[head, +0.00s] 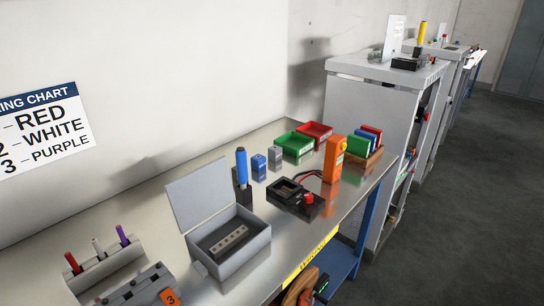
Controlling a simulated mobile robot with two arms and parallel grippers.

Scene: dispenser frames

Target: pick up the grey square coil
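A small grey block (275,156), which looks like the grey square coil, stands on the metal workbench top (345,200). A similar small blue block (259,164) stands just to its left. The grey block is small in the picture, so its fine detail cannot be made out. Neither of my grippers is in view.
A green bin (294,144) and a red bin (315,131) stand behind the grey block. A blue-handled tool (242,167), a black device (290,194) and an orange unit (333,160) stand nearby. An open grey box (262,240) is in front. Grey cabinets (370,110) stand beyond.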

